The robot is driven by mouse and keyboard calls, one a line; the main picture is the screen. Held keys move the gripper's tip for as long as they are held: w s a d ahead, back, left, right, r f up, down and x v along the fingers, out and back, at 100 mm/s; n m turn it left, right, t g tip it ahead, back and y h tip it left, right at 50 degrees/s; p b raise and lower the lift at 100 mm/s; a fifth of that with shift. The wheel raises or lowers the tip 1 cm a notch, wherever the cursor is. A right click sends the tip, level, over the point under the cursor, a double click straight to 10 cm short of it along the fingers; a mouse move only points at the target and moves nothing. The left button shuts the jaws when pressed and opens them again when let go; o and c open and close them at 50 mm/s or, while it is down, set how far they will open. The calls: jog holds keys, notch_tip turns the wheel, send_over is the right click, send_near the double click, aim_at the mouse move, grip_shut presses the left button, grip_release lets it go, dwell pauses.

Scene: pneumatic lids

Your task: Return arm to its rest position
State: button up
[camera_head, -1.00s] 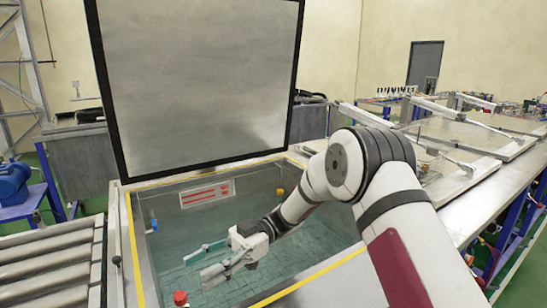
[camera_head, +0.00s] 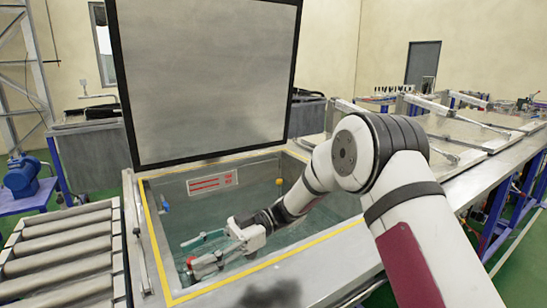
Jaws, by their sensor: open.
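My arm reaches in from the lower right over an open tank (camera_head: 310,248) with a yellow-striped rim. My gripper (camera_head: 197,249) is above the tank's greenish inside, near its front left, with its two fingers spread apart. I see nothing held between them. The tank's lid (camera_head: 210,80) stands raised, nearly upright, behind the opening.
A roller conveyor (camera_head: 65,255) runs along the left of the tank. A blue motor (camera_head: 20,176) stands farther left. Closed lids (camera_head: 470,138) with pneumatic arms line the metal bench at the right. Yellow and blue fittings sit on the tank's inner walls.

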jog(key=w+d+r+m+t+b, duration=0.2)
jog(key=w+r+m+t+b, duration=0.15)
jog(key=w+t, duration=0.5)
jog(key=w+d+r+m+t+b, duration=0.2)
jog(key=w+d+m+t+b, duration=0.15)
jog(key=w+t, duration=0.55)
jog(key=w+d+r+m+t+h+b, duration=0.15)
jog(key=d+m+t+h+b, duration=0.3)
jog(key=d+m+h, duration=0.95)
jog(key=s+d+f+m+g+h+b, duration=0.15)
jog(key=s+d+f, duration=0.25)
jog(key=s+d, duration=0.4)
jog(key=s+d+f+g+h+b, duration=0.1)
jog(key=s+d+f+g+b, duration=0.2)
jog(key=s+d, duration=0.55)
jog(key=s+f+m+g+y+b, duration=0.1)
jog(key=s+f+g+b, duration=0.1)
jog(key=s+f, duration=0.45)
jog(key=s+a+f+m+g+y+b, duration=0.1)
jog(key=s+f+g, duration=0.15)
jog(key=s, duration=0.75)
jog(key=s+f+m+g+b, duration=0.2)
jog(key=s+f, duration=0.4)
jog(key=s, duration=0.2)
notch_tip(320, 180, up, 22)
jog(key=t+p, duration=0.3)
jog(key=p, duration=1.7)
jog(key=shift+s+a+r+n, duration=0.15)
jog(key=shift+a+r+n, duration=0.1)
jog(key=shift+a+n, duration=0.1)
